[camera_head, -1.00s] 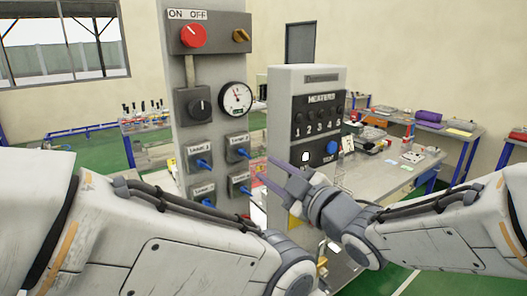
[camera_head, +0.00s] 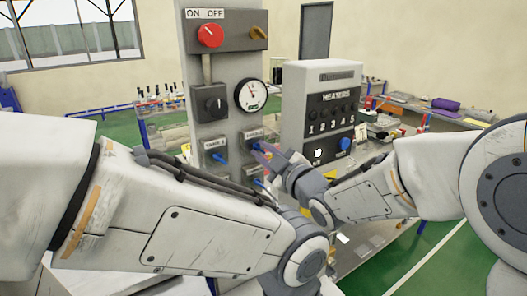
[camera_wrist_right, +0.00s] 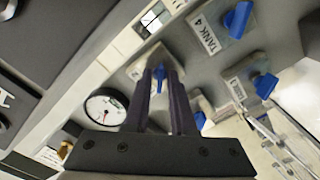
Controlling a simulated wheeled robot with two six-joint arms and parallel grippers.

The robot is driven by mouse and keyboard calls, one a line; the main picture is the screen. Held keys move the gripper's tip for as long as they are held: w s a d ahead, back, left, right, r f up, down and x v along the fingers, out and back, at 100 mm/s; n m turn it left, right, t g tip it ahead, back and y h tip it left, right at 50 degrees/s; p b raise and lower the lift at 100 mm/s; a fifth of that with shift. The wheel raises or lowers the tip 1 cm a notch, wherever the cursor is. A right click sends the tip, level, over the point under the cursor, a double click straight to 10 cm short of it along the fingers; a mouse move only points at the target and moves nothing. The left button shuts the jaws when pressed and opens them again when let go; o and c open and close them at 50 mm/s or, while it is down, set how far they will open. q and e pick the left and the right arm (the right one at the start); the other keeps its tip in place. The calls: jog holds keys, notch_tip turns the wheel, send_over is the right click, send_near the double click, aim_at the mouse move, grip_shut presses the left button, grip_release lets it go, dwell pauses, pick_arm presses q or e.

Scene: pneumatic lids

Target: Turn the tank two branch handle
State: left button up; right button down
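The grey column panel (camera_head: 240,115) carries several blue branch handles. One blue handle (camera_head: 219,158) is at the upper left of the group, another (camera_head: 254,143) at the upper right. Their labels are too small to read surely in the head view. My right gripper (camera_head: 264,156) reaches the upper right handle. In the wrist view its two dark fingers (camera_wrist_right: 160,78) stand apart, with a blue handle (camera_wrist_right: 157,84) between their tips. I cannot tell whether they touch it. Another blue handle (camera_wrist_right: 238,18) has a label reading TANK 4. My left gripper is out of view.
A grey heaters box (camera_head: 320,75) stands close to the right. My left forearm crosses in front of the lower column.

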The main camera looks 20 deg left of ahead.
dwell(0.3)
jog(key=m+b, duration=0.3)
jog(key=m, duration=1.4)
jog(key=shift+s+f+m+b, duration=0.1)
jog(key=shift+m+b, duration=0.2)
jog(key=shift+m, duration=0.1)
dwell(0.5)
jog(key=c, duration=1)
grip_release()
jog(key=shift+d, duration=0.1)
